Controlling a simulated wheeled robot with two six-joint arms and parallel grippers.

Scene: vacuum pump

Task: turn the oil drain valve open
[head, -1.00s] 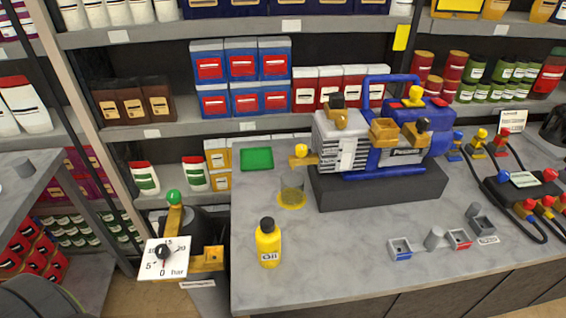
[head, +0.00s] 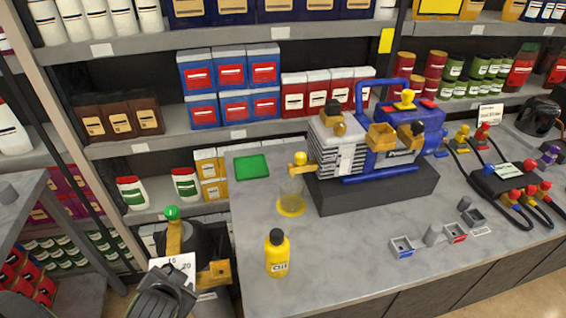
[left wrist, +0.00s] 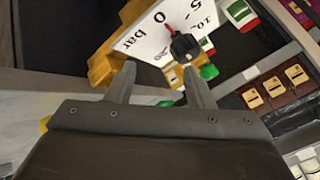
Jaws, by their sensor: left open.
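The blue and grey vacuum pump (head: 395,160) stands on a dark block on the grey worktop. A brass fitting with a yellow knob (head: 300,159) sticks out from its left side and looks like the oil drain valve. A clear cup (head: 291,188) with a yellow base stands below it. My left gripper (head: 170,280) is at the lower left, in front of the gauge and well away from the fitting. In the left wrist view its two fingers (left wrist: 160,80) are apart with nothing held between them. The drain valve cannot be made out there. My right gripper is not in view.
A white gauge plate (head: 178,262) with brass parts and a green knob (head: 172,212) is close to my left gripper. A yellow oil bottle (head: 277,254) stands on the worktop. A green tray (head: 251,167) lies behind the cup. Shelves of containers line the back.

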